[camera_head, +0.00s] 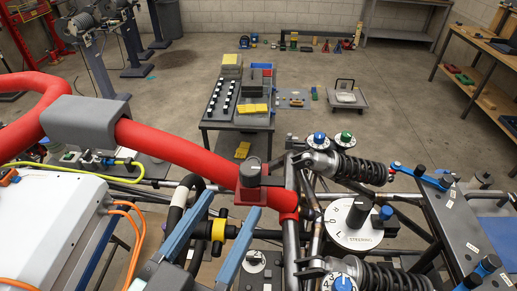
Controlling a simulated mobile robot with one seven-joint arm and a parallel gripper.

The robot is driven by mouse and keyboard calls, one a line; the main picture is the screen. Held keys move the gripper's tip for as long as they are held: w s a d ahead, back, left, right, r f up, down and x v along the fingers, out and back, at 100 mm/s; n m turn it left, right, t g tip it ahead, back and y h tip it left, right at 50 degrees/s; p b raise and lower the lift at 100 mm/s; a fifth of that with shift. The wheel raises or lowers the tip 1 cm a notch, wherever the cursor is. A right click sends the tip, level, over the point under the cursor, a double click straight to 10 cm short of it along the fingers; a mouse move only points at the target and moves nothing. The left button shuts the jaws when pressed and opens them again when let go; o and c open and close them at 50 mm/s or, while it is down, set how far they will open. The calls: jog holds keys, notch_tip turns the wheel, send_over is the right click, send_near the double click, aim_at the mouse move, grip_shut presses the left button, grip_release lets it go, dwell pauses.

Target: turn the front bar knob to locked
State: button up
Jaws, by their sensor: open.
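The front bar knob is most likely the dark grey knob (250,171) on a red mount (251,195). It sits on the thick red bar (165,145) that crosses the left and middle of the view. A small light mark shows on top of the knob, but its labels are too small to read, so I cannot tell which setting it points at.
A grey pad (87,117) wraps the red bar on the left. A white steering dial (354,222) and a shock absorber (345,166) are to the right. A white box (48,225) fills the lower left.

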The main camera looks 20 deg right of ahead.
aim_at(255, 164)
jog(key=p+x, duration=0.5)
jog(key=x, duration=0.5)
jog(key=shift+w+d+r, duration=0.2)
jog(key=shift+w+d, duration=0.05)
jog(key=shift+w+d+f, duration=0.15)
jog(key=shift+w+d, duration=0.1)
jog(key=shift+w, duration=0.05)
grip_shut()
